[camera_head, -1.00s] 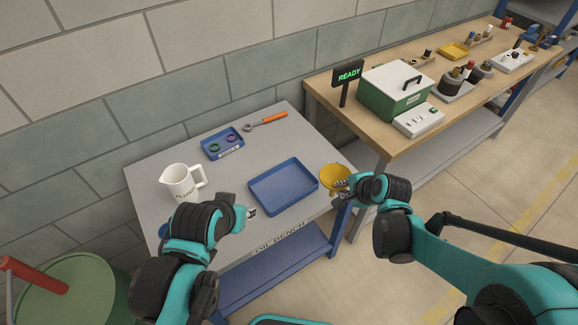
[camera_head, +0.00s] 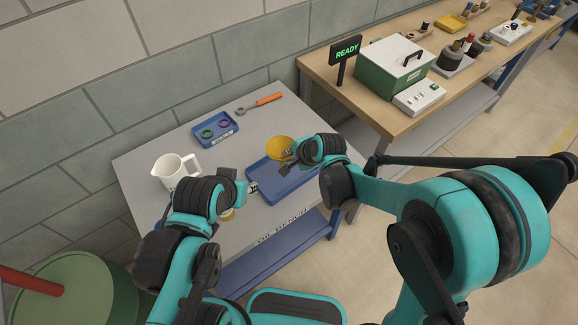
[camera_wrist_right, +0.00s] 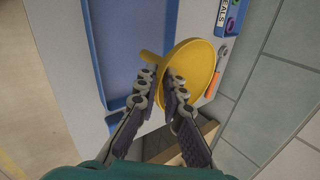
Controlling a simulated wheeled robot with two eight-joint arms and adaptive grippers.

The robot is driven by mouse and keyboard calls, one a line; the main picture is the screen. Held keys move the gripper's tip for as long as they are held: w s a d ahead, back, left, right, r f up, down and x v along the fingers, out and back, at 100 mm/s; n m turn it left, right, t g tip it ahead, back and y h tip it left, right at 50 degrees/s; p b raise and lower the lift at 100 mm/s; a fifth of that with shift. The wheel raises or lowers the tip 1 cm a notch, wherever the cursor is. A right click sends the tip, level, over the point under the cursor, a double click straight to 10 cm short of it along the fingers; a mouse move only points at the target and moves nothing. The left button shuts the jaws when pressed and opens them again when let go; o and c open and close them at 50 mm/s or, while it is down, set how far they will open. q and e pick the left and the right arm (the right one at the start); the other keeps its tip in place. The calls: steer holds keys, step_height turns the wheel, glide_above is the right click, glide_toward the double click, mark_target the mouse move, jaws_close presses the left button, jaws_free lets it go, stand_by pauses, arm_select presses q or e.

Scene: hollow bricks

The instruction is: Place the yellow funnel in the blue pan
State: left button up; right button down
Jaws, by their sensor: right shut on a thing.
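The yellow funnel (camera_head: 281,147) is held by my right gripper (camera_head: 288,155), over the far part of the blue pan. In the right wrist view the fingers (camera_wrist_right: 162,88) are shut on the funnel (camera_wrist_right: 197,66), its wide mouth to the right and its spout to the left. The blue pan (camera_head: 270,181) lies flat on the grey bench and shows in the right wrist view (camera_wrist_right: 118,45), partly behind the spout. I cannot tell whether the funnel touches it. My left gripper (camera_head: 251,187) is at the pan's left edge; its fingers are too small to read.
A white jug (camera_head: 172,171) stands at the left of the bench. A small blue tray (camera_head: 230,137) with rings lies behind the pan, near an orange-handled wrench (camera_head: 267,99). A wooden bench (camera_head: 365,110) with a green box (camera_head: 392,75) adjoins at the right.

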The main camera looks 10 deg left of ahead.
step_height(320, 180, down, 4)
steer(key=shift+r+b, duration=0.1)
steer(key=shift+b, duration=0.65)
steer(key=shift+f, duration=0.25)
steer(key=c, duration=1.6)
jaws_free()
steer(key=shift+c, duration=0.2)
steer(key=shift+r, duration=0.1)
